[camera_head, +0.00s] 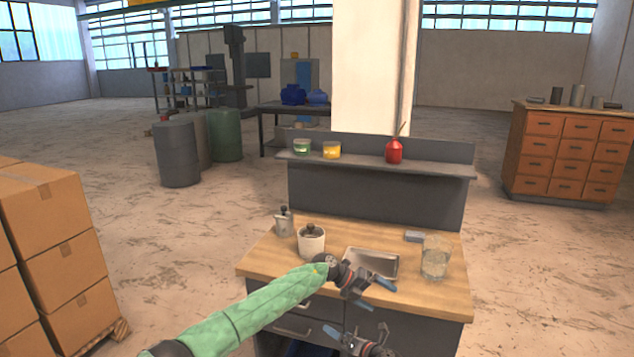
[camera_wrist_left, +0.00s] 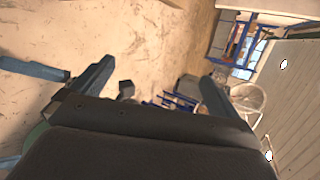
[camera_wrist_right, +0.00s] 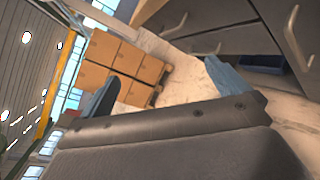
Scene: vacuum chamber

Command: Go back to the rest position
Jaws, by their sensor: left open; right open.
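My left gripper (camera_head: 374,292) is at the end of the green-sleeved arm that comes in from the left. It appears over the front of the wooden-topped workbench (camera_head: 262,262). It is open, and in the left wrist view nothing is between its spread fingers (camera_wrist_left: 155,85). My right gripper (camera_head: 357,335) is lower, at the bottom of the head view, in front of the bench's drawers. It is open and empty, with its fingers (camera_wrist_right: 165,85) apart in the right wrist view. Most of my right arm is out of the head view.
On the bench are a grey flask (camera_head: 284,222), a white lidded pot (camera_head: 311,243), a metal tray (camera_head: 371,262), a grey block (camera_head: 414,237) and a glass beaker (camera_head: 435,260). A shelf (camera_head: 440,168) stands behind. Cardboard boxes (camera_head: 55,230) are at left. Floor between is clear.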

